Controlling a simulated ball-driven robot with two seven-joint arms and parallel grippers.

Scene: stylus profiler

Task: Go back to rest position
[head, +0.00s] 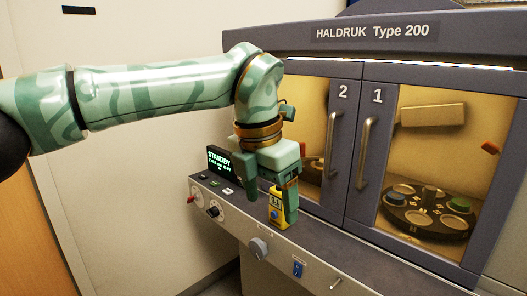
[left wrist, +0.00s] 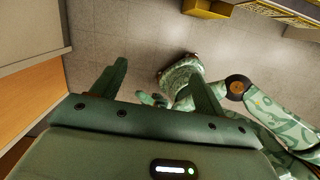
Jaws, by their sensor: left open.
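My left arm reaches in from the left in the head view. My left gripper (head: 271,204) points down in front of the machine's control panel. In the left wrist view my left gripper (left wrist: 156,68) has its two fingers spread apart with nothing held between them. Grey floor tiles show beyond them. Patterned green parts of my own body lie below, partly hidden by the gripper.
The grey profiler (head: 345,158) has closed doors marked 2 and 1, with a round dark carousel (head: 428,228) behind glass. A yellow handheld device (head: 278,208) is at the panel, close behind my left gripper in the picture. A STANDBY screen (head: 219,160) and a knob (head: 258,248) are nearby.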

